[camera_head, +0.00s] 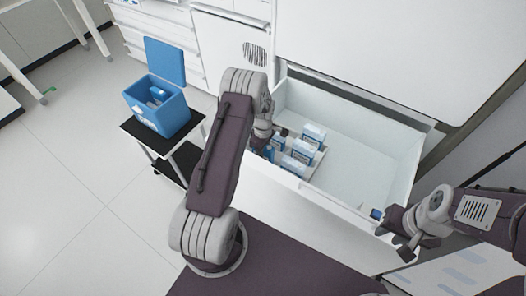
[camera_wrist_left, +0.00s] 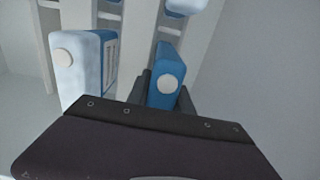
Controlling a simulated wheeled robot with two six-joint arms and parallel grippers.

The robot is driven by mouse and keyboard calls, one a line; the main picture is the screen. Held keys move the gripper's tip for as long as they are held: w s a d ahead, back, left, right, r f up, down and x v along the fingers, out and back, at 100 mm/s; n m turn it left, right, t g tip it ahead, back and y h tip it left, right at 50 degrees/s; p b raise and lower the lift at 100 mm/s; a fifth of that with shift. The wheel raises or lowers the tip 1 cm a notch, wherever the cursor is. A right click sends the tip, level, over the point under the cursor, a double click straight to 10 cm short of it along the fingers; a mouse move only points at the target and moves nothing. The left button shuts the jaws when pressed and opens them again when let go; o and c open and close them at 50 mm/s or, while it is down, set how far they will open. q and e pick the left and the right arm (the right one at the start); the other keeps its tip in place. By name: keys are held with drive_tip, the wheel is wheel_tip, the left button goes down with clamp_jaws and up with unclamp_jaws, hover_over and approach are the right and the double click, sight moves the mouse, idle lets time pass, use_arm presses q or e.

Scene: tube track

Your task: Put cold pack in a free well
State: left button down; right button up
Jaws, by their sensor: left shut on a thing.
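My left gripper (camera_wrist_left: 166,92) is shut on a blue cold pack (camera_wrist_left: 164,65) with a round white cap, inside the open white drawer. In the head view the gripper is largely hidden behind my arm, and a blue pack (camera_head: 268,154) shows just below it. In the left wrist view the held pack stands upright between slatted dividers of a rack (camera_wrist_left: 140,25); its base is hidden, so I cannot tell whether it is seated. A white-and-blue pack (camera_wrist_left: 82,62) stands to its left. My right gripper (camera_head: 405,237) is open and empty by the drawer's right front corner.

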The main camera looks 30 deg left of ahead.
use_arm(q)
drive_tip(key=shift+f, duration=0.3)
drive_tip(key=c, duration=1)
unclamp_jaws()
drive_tip(key=shift+c, duration=0.2)
drive_tip(key=shift+r, duration=0.15)
wheel_tip(320, 180, up, 9)
drive_tip(key=shift+f+p, duration=0.1)
drive_tip(key=shift+p, duration=0.85)
